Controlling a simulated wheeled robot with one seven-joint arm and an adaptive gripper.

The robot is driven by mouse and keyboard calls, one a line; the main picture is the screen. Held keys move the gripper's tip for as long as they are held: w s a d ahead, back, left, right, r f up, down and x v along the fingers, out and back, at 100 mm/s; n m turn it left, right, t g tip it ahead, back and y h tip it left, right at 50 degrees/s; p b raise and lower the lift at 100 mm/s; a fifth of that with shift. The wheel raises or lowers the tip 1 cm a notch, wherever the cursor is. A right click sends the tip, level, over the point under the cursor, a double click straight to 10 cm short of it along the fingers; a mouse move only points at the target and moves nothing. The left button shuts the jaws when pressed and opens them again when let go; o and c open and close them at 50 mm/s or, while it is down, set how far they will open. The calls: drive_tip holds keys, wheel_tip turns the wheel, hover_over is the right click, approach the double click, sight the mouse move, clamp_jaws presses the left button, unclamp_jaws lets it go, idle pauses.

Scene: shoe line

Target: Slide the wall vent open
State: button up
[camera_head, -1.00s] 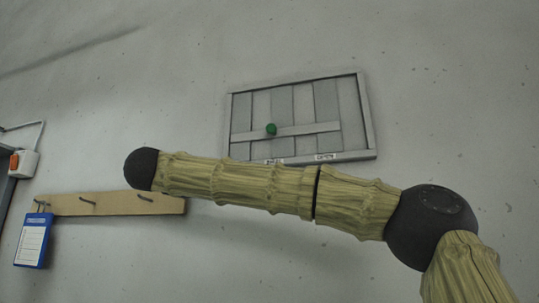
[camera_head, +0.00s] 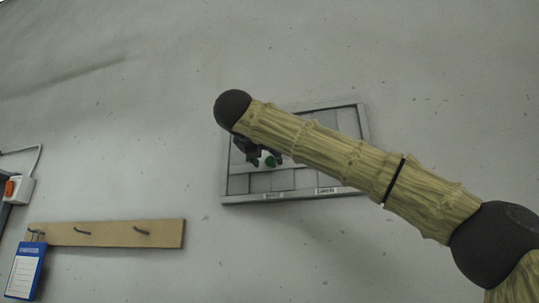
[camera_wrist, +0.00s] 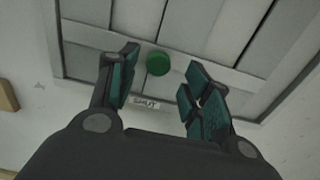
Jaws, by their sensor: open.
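The wall vent (camera_head: 290,184) is a grey framed panel with vertical slats, partly hidden behind my arm in the head view. Its green knob (camera_head: 271,161) shows just below my arm, and the knob also shows in the wrist view (camera_wrist: 158,64). A label reading "SHUT" (camera_wrist: 145,103) is on the lower frame, below the knob in the wrist view. My gripper (camera_wrist: 160,79) is open, with one finger on each side of the knob in that view. No contact with the knob shows. In the head view my gripper (camera_head: 258,158) is dark and mostly covered by the arm.
A wooden rail (camera_head: 108,234) with hooks is on the wall at lower left, with a blue clipboard (camera_head: 24,270) hanging from it. A white box with an orange switch (camera_head: 17,188) is at the left edge. The wall around the vent is otherwise bare.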

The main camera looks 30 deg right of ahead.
sight(270, 160)
drive_tip(key=shift+p+x, duration=0.65)
drive_tip(key=shift+x, duration=1.3)
drive_tip(key=shift+a, duration=0.1)
